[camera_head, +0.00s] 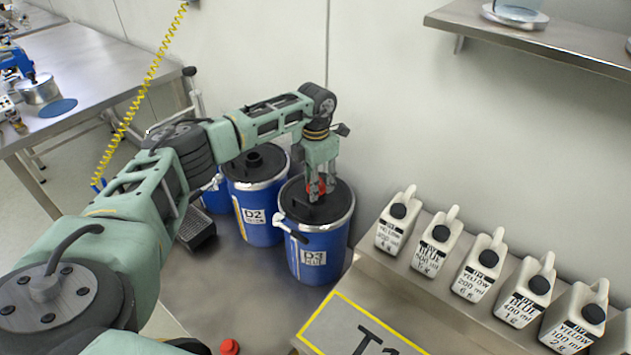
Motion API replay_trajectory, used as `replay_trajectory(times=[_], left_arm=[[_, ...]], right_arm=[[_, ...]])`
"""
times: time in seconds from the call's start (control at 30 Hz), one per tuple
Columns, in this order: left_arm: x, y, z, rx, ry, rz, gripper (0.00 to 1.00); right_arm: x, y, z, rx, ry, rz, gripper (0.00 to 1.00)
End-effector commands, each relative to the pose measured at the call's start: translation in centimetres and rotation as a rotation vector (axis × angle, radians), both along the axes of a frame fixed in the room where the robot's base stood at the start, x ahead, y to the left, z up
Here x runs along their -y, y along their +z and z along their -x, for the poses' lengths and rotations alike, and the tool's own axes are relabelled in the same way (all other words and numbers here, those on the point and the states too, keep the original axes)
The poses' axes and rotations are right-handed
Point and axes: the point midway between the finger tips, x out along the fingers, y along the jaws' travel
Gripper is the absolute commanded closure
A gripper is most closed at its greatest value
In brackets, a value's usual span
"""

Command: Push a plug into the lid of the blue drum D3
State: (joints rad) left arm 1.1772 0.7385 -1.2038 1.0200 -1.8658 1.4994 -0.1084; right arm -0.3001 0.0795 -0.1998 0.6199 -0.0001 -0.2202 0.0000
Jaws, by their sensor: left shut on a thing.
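The blue drum D3 (318,262) stands right of the blue drum D2 (262,226), with a black lid (334,209) on top. My left gripper (317,190) points down over the lid of D3. It is shut on a red plug (322,186), which is partly hidden by the fingers. The plug is at or just above the lid; I cannot tell whether it is in an opening. Another red plug (229,347) shows at the bottom edge of the picture. My right gripper is not in view.
Several labelled white jugs (478,265) stand on a metal bench (375,290) to the right. A third blue drum (216,197) is partly hidden behind my left arm. A wall shelf (540,40) hangs at upper right, and a steel table (95,75) stands at upper left.

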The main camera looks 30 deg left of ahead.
Motion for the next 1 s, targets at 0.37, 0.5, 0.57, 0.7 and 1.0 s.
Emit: replay_trajectory(times=[0.37, 0.5, 0.57, 0.7, 1.0], left_arm=[[0.0, -0.1, 0.0, 0.000, 0.000, 0.000, 0.87], [0.0, -0.3, 0.0, 0.000, 0.000, 0.000, 0.87], [0.0, -0.4, 0.0, 0.000, 0.000, 0.000, 0.87], [0.0, -0.6, 0.0, 0.000, 0.000, 0.000, 0.87], [0.0, -1.1, 0.0, -0.001, 0.000, 0.000, 0.87]], right_arm=[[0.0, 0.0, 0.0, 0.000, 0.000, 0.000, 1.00], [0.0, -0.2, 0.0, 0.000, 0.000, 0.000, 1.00], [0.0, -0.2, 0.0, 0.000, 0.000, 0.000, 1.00], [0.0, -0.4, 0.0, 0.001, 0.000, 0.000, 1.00], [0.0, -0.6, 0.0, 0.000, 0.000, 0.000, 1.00]])
